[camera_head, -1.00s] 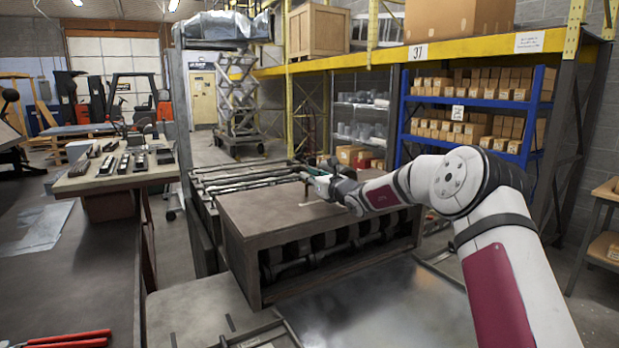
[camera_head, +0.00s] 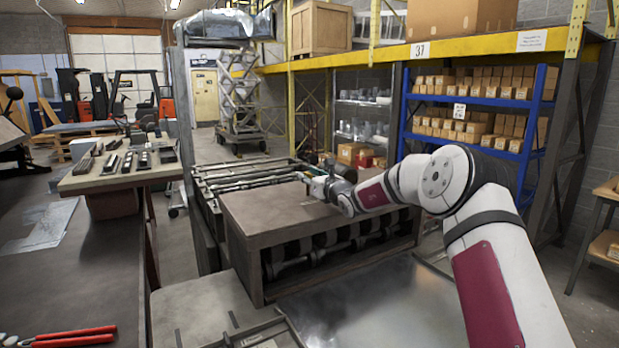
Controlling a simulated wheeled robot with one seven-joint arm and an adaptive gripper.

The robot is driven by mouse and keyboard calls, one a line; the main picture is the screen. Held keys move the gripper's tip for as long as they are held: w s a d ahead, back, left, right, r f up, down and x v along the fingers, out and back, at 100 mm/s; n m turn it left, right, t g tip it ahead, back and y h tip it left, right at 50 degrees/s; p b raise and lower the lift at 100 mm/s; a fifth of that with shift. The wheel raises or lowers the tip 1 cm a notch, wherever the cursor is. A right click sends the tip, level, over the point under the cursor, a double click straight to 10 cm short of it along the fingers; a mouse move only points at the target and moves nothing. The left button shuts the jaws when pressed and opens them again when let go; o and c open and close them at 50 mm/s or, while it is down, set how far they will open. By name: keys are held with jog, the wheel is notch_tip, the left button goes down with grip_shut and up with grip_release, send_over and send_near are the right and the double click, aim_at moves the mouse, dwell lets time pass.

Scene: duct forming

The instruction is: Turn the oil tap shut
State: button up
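My gripper (camera_head: 314,187) is at the end of my arm, over the far right part of the brown machine housing's top (camera_head: 270,208). It is small and far off in this view, and its fingers cannot be made out well. I cannot tell whether it is open or shut, or whether it touches anything. I cannot clearly pick out the oil tap. It may be among the small parts at the gripper, or hidden behind my gripper and wrist.
Rollers or bars (camera_head: 250,176) lie behind the housing. A bare metal sheet (camera_head: 385,305) lies in front. A bench with dark tools (camera_head: 120,180) stands left, and red-handled pliers (camera_head: 75,336) lie front left. Blue shelving with boxes (camera_head: 475,118) stands behind my arm.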

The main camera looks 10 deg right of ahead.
jog(key=shift+d, duration=0.1)
jog(key=shift+s+d, duration=0.2)
jog(key=shift+s, duration=0.2)
jog(key=v, duration=1.1)
jog(key=shift+s, duration=0.1)
jog(key=shift+s+d+y, duration=0.1)
jog(key=shift+d+y, duration=0.2)
jog(key=shift+d, duration=0.1)
jog(key=shift+s+d+r+n+g+y, duration=0.1)
jog(key=shift+s+d+n+g+y, duration=0.1)
jog(key=shift+s+d+n+y, duration=0.25)
jog(key=shift+s+d+r+n+g+y, duration=0.15)
jog(key=shift+d+n+g+y, duration=0.15)
jog(key=shift+d, duration=0.3)
jog(key=x, duration=1.3)
jog(key=shift+w+a+b, duration=0.2)
jog(key=shift+w+b, duration=0.05)
jog(key=shift+b, duration=0.15)
jog(key=shift+r, duration=0.1)
